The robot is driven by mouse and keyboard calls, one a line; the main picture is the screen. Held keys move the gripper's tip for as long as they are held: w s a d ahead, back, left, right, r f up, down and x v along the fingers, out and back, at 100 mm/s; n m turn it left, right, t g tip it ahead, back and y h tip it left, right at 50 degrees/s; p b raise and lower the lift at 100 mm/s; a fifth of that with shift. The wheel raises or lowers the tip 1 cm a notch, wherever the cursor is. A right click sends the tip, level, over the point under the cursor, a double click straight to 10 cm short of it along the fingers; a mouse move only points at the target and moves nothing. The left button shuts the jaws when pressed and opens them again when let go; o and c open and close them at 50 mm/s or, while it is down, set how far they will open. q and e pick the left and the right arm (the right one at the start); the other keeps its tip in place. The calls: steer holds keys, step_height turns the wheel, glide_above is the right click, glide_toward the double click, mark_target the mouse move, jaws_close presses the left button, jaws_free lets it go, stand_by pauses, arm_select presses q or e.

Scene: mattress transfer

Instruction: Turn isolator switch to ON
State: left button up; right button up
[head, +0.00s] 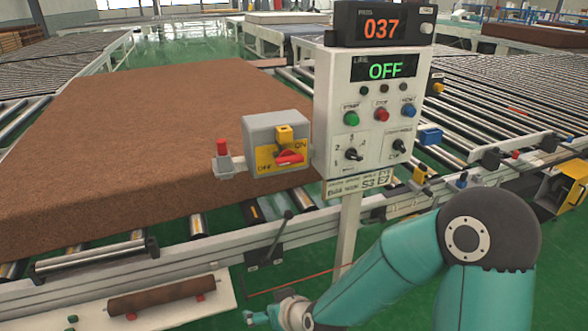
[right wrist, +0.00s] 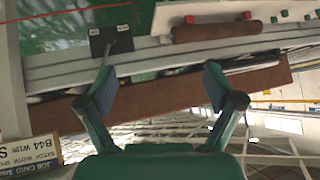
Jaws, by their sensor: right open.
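The isolator switch (head: 276,145) is a grey box with a yellow plate, left of the control panel. Its red handle (head: 290,158) lies roughly level on the plate. OFF is printed lower left and ON upper right. Which mark the handle is set to is hard to tell. My right gripper (head: 258,316) is low at the bottom of the head view, well below the switch and apart from it. In the right wrist view my right gripper (right wrist: 159,84) is open, with nothing between its fingers. My left gripper is not in view.
The control panel (head: 330,105) stands on a post, its display reading OFF and the one above 037. A red-topped knob (head: 222,150) sits left of the switch. A brown mattress (head: 130,130) lies on rollers behind. A lever (head: 283,228) stands at the conveyor's front edge.

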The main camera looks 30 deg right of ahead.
steer(key=w+d+r+t+h+b, duration=0.15)
steer(key=d+r+t, duration=0.3)
steer(key=r, duration=0.75)
steer(key=m+t+h+b, duration=0.1)
steer(key=t+h, duration=0.3)
glide_toward(292, 162)
steer(key=p+x, duration=0.1)
steer(key=x, duration=0.8)
steer(key=shift+w, duration=0.4)
